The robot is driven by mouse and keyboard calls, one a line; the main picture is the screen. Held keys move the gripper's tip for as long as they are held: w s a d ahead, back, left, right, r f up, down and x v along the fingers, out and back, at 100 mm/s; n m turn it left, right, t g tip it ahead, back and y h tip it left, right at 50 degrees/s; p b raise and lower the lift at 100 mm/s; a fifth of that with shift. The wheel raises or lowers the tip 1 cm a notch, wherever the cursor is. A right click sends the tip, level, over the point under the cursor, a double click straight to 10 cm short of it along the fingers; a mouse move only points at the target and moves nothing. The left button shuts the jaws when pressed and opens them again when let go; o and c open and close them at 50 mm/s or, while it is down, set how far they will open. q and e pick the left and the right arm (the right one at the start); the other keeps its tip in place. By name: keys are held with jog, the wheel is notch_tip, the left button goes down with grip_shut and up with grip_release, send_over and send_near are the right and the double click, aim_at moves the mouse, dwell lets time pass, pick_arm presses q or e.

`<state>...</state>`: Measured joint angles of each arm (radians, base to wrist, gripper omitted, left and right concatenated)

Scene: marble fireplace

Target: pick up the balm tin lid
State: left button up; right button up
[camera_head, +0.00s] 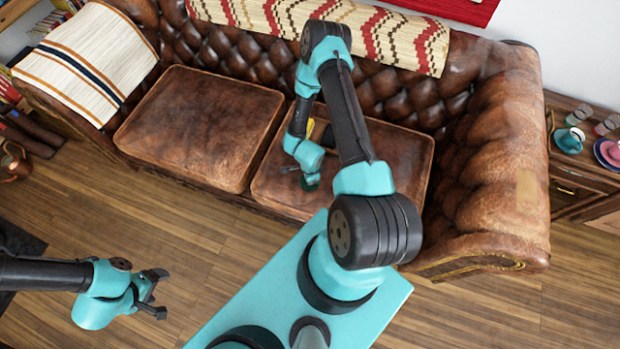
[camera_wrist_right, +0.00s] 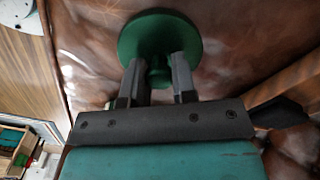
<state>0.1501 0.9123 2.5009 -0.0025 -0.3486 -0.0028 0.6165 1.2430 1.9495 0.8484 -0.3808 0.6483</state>
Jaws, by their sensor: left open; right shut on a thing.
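The balm tin lid is a dark green round disc with a small knob (camera_wrist_right: 150,35). In the right wrist view it sits just beyond my right gripper (camera_wrist_right: 158,72), whose fingers are shut on its knob. In the head view the lid (camera_head: 310,185) shows as a small green piece under the right gripper, over the front part of the right seat cushion (camera_head: 275,192). I cannot tell whether it touches the leather. My left gripper (camera_head: 158,292) is open and empty above the wood floor at the lower left. The tin's body is not clearly seen.
A yellow object (camera_head: 310,127) lies on the right cushion, partly hidden by my right arm. The left cushion (camera_head: 200,125) is clear. The sofa's right armrest (camera_head: 500,190) rises beside the seat. A wooden cabinet (camera_head: 575,170) with cups and plates stands at the right.

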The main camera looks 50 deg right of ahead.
notch_tip(320, 180, up, 28)
dwell(0.7)
dwell(0.5)
